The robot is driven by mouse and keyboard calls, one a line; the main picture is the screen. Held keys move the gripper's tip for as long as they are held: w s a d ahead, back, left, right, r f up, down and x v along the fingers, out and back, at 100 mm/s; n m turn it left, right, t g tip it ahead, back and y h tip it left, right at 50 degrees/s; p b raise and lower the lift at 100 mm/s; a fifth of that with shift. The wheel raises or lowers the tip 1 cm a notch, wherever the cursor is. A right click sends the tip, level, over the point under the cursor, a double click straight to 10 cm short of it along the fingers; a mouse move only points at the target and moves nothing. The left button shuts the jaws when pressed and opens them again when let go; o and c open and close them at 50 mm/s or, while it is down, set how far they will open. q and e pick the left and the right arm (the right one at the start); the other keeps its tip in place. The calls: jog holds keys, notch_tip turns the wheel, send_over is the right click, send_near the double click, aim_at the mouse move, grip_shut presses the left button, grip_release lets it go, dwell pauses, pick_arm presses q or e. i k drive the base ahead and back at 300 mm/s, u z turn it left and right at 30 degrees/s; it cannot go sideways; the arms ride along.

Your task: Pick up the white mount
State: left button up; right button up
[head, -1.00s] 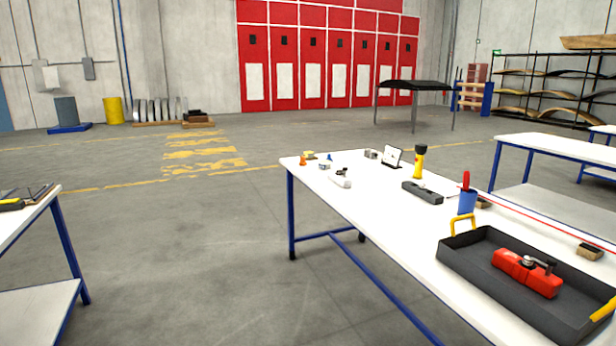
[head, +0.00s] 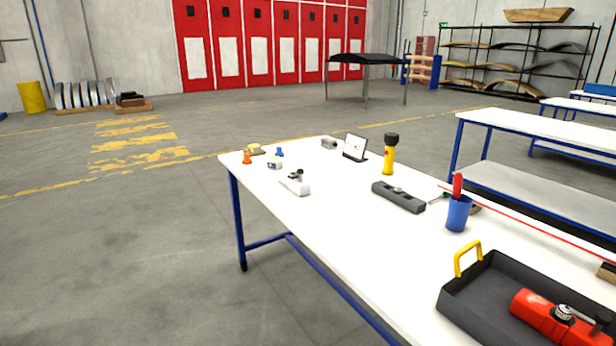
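A white mount (head: 294,187) with a dark knob-like part on top lies near the left long edge of the white table (head: 330,227), toward its far end. It stands apart from the things around it. A similar dark grey block (head: 398,197) with a small fitting on top lies to its right. Neither of my grippers is in the head view.
A dark tray (head: 462,296) with a yellow handle holds a red device (head: 548,314) at the near right. A blue cup (head: 458,213), yellow flashlight (head: 390,154), tablet (head: 355,147) and orange piece (head: 247,157) stand on the table. Floor left of the table is clear.

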aim_at(303, 189)
jog(key=u, duration=0.6)
jog(key=i, duration=2.7)
jog(key=z, duration=1.2)
